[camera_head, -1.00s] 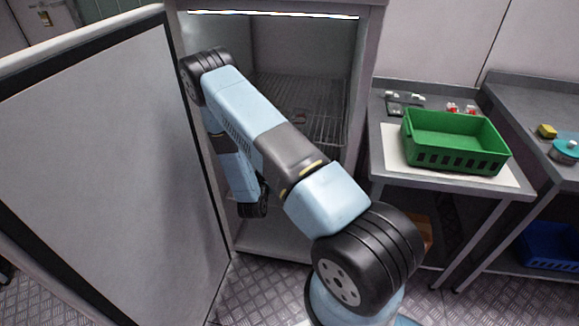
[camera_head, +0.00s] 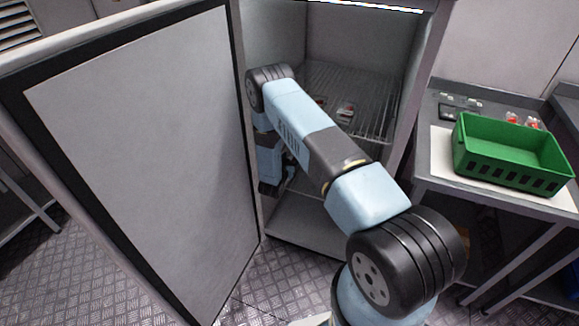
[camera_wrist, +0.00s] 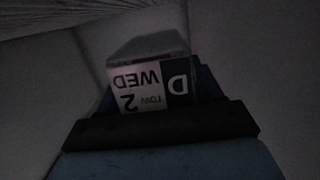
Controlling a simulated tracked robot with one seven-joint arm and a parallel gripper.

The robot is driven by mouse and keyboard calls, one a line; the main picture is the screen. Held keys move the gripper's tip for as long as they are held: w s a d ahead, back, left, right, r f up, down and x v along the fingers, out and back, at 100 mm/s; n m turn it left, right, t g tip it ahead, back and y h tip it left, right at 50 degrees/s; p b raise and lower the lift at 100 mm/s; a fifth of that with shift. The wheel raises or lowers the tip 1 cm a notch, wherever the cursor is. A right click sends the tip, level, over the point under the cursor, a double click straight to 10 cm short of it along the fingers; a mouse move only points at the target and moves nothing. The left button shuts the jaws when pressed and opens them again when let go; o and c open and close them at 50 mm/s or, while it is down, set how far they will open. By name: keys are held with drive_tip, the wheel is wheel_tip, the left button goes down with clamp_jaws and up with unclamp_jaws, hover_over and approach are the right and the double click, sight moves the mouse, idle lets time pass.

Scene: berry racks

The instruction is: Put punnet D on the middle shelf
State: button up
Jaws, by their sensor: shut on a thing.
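Punnet D (camera_wrist: 150,90) shows dimly in the wrist view, its label upside down with "D", "WED" and "2". My gripper (camera_wrist: 160,122) is shut on it. A wire shelf (camera_head: 365,85) spans the cabinet inside, above the lower part of my arm. A small pale and red item (camera_head: 345,112) sits on this shelf, with a bit of another beside it, partly covered by my arm.
The open cabinet door (camera_head: 140,150) stands close on the left of my arm. A green crate (camera_head: 478,167) rests on a white mat (camera_head: 440,163) on the table at right. Small red-and-white items (camera_head: 512,118) lie behind the crate. The cabinet floor (camera_head: 310,222) looks clear.

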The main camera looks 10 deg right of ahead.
drive_tip(key=shift+w+a+f, duration=0.15)
drive_tip(key=shift+w+f, duration=0.35)
drive_tip(key=shift+f, duration=0.15)
drive_tip(key=shift+w+f, duration=0.15)
drive_tip(key=shift+f, duration=1.5)
drive_tip(key=o, duration=1.1)
drive_tip(key=v, duration=1.2)
